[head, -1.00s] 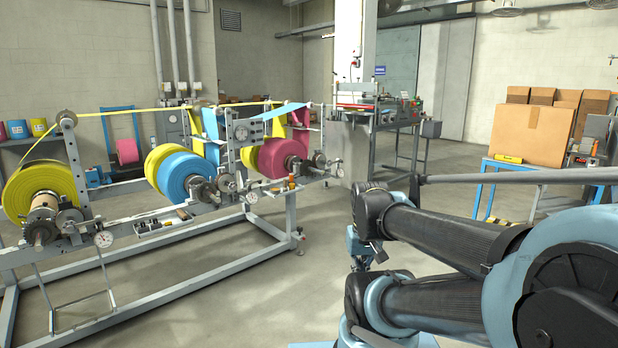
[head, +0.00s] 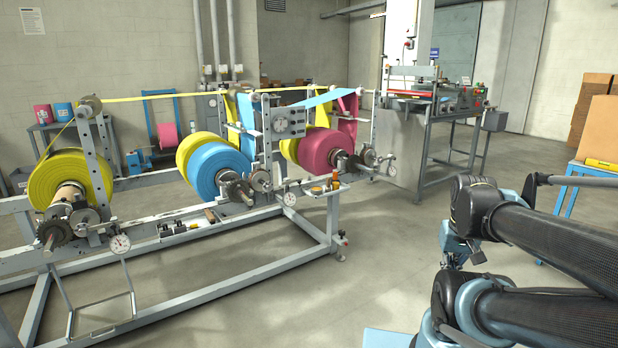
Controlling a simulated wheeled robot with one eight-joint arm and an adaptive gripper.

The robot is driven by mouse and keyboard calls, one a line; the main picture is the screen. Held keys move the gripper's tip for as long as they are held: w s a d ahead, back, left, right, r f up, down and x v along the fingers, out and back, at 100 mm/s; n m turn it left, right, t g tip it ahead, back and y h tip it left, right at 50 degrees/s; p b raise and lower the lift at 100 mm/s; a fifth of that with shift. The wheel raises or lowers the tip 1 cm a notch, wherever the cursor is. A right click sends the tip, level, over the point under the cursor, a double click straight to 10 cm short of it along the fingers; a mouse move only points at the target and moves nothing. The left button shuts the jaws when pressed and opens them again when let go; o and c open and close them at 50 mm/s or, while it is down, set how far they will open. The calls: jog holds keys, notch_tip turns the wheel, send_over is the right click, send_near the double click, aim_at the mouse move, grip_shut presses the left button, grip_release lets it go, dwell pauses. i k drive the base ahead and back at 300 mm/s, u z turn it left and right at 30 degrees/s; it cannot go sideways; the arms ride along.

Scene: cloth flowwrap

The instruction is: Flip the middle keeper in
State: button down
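A grey unwind frame (head: 190,285) carries a yellow roll (head: 60,178) at the left, a blue roll (head: 215,170) with yellow behind it in the middle, and a crimson roll (head: 325,150) at the right. The middle spindle end (head: 238,190) has dark metal hub parts facing me; the keeper there is too small to make out with certainty. My arm is folded at the lower right, well apart from the frame. The end of my gripper (head: 454,255) shows small, partly hidden by my arm, and its fingers are not clear.
A small tray (head: 335,190) with bottles juts from the frame's right end. A dial gauge (head: 120,243) and a wire stand (head: 100,310) are at the front left. A machine on a bench (head: 440,110) stands at the back right. The floor (head: 370,270) between the frame and my arm is clear.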

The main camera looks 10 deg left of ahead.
aim_at(299, 180)
jog(key=u, duration=0.45)
jog(key=i, duration=0.85)
jog(key=u, duration=0.5)
